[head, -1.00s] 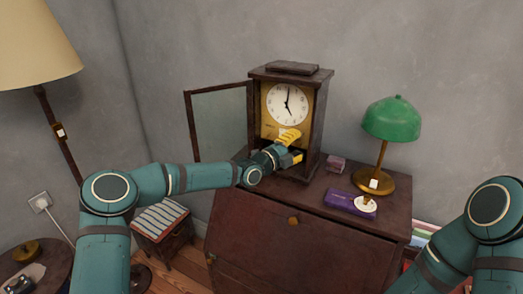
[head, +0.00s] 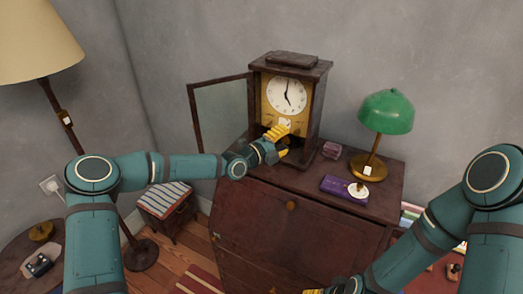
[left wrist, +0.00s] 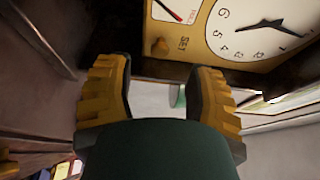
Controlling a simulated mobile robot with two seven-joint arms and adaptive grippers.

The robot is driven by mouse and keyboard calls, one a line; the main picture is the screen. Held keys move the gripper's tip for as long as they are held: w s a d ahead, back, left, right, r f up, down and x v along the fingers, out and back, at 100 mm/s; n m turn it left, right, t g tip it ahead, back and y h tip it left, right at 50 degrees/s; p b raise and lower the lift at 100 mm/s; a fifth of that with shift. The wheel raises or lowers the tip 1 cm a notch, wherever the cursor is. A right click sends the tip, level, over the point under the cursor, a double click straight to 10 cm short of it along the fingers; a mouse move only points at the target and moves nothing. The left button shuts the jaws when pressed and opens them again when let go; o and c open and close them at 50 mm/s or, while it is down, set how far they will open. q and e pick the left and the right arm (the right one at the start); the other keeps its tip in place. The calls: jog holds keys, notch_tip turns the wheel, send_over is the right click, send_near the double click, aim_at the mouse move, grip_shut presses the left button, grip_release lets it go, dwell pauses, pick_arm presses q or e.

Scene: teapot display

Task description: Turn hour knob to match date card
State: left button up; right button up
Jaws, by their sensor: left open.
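A dark wooden clock (head: 318,90) stands on the desk with its glass door (head: 222,112) swung open to the left. Its white dial (head: 286,96) shows hands at about five o'clock. My right gripper (head: 313,291) is mostly cut off. I cannot identify a date card.
A purple box (head: 338,186), a small pinkish box (head: 332,150) and a green lamp (head: 386,112) stand right of the clock on the brown desk (head: 300,225). A floor lamp (head: 35,40) and striped stool (head: 165,198) are at left.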

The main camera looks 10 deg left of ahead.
pick_arm(q)
jog(key=v, duration=0.8)
jog(key=shift+s+a+b, duration=0.25)
jog(key=shift+s+b, duration=0.1)
jog(key=shift+b, duration=0.05)
